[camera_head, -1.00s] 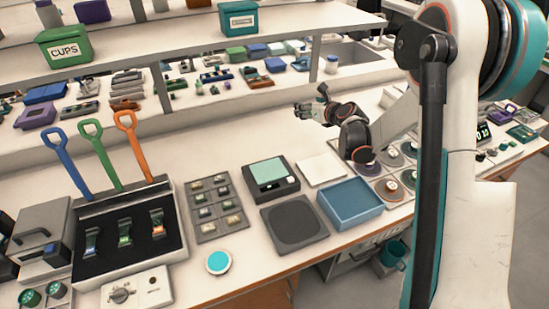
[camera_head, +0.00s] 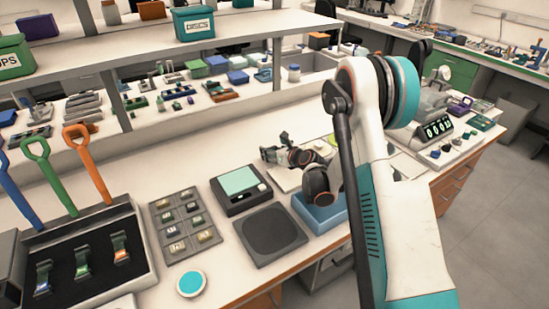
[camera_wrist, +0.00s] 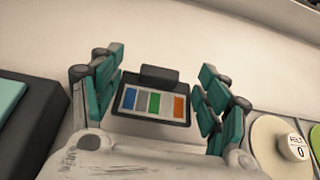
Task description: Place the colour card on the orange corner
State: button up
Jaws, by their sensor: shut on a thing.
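The colour card (camera_wrist: 153,103) is a dark-framed card with blue, grey, green and orange stripes. In the head view my gripper (camera_head: 273,153) is over the bench, just right of the teal-topped scale (camera_head: 240,184); the card cannot be made out there. I cannot pick out an orange corner for certain. An orange handle (camera_head: 88,150) stands behind the black-lined tray (camera_head: 140,230) at left, beside a green one (camera_head: 46,165).
The blue tray (camera_head: 310,214) is partly hidden by my arm. A dark square mat (camera_head: 270,233), a sample tray (camera_head: 184,222) and a white-rimmed disc (camera_head: 191,284) lie near the front edge. A shelf runs behind. Bare bench lies behind the scale.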

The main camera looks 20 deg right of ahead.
notch_tip(320, 180, down, 3)
jog(key=shift+f+b, duration=0.1)
jog(key=shift+b, duration=0.35)
jog(key=o, duration=1)
jog(key=shift+c, duration=0.2)
